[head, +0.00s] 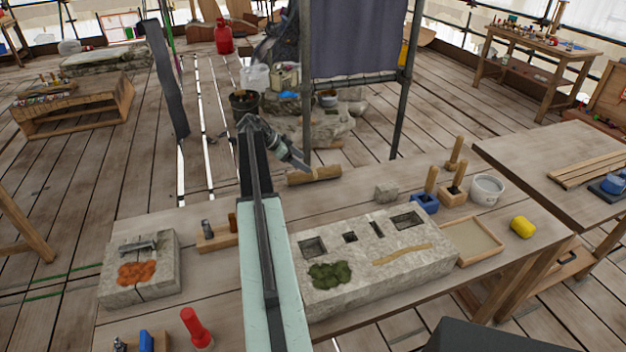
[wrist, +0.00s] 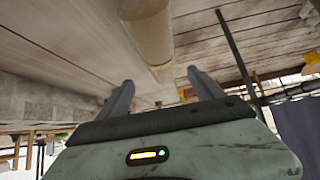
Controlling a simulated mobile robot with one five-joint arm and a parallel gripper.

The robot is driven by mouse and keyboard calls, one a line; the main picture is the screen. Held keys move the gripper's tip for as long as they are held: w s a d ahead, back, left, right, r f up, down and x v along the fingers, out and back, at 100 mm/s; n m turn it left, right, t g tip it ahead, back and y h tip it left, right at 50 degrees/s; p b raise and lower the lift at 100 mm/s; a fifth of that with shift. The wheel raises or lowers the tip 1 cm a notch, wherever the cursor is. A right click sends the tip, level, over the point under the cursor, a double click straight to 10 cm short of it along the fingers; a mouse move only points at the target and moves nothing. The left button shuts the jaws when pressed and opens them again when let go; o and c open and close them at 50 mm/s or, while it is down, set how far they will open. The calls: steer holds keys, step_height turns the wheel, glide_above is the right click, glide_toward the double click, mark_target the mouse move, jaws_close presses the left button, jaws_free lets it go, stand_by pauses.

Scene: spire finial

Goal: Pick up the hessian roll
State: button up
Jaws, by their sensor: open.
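The hessian roll (head: 318,175) is a tan cylinder lying on its side near the far edge of the wooden table, behind the large stone block. My gripper (head: 303,164) is just above the roll's left part in the head view, pointing down and to the right. In the wrist view the roll (wrist: 150,32) runs from the top edge down toward the gap between the fingers of my gripper (wrist: 158,82). The fingers are apart and nothing is held. Whether they touch the roll cannot be told.
A large stone block (head: 340,284) with sockets and green moss stands in front of the roll. A small grey stone (head: 386,193) lies to its right. A grey curtain (head: 355,38) on dark poles hangs beyond the table. A blue holder (head: 425,204) stands farther right.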

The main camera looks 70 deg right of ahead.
mark_target(315, 169)
steer(key=b+x, duration=0.4)
steer(key=x, duration=0.1)
steer(key=b+x, duration=0.2)
steer(key=shift+w+f, duration=0.25)
steer(key=shift+f, duration=0.3)
steer(key=shift+s+d, duration=0.15)
steer(key=shift+s, duration=0.05)
steer(key=shift+r, duration=0.15)
jaws_close()
steer(key=shift+r+p, duration=0.45)
steer(key=shift+p, duration=0.15)
step_height(315, 169, up, 3)
steer(key=p, duration=0.3)
steer(key=s+a, duration=0.2)
steer(key=a, duration=0.3)
steer(key=s+a, duration=0.2)
steer(key=a, duration=0.2)
steer(key=s+a+r+p, duration=0.1)
steer(key=s+a, duration=0.1)
steer(key=a, duration=0.3)
steer(key=shift+s+a, duration=0.3)
steer(key=shift+s, duration=0.1)
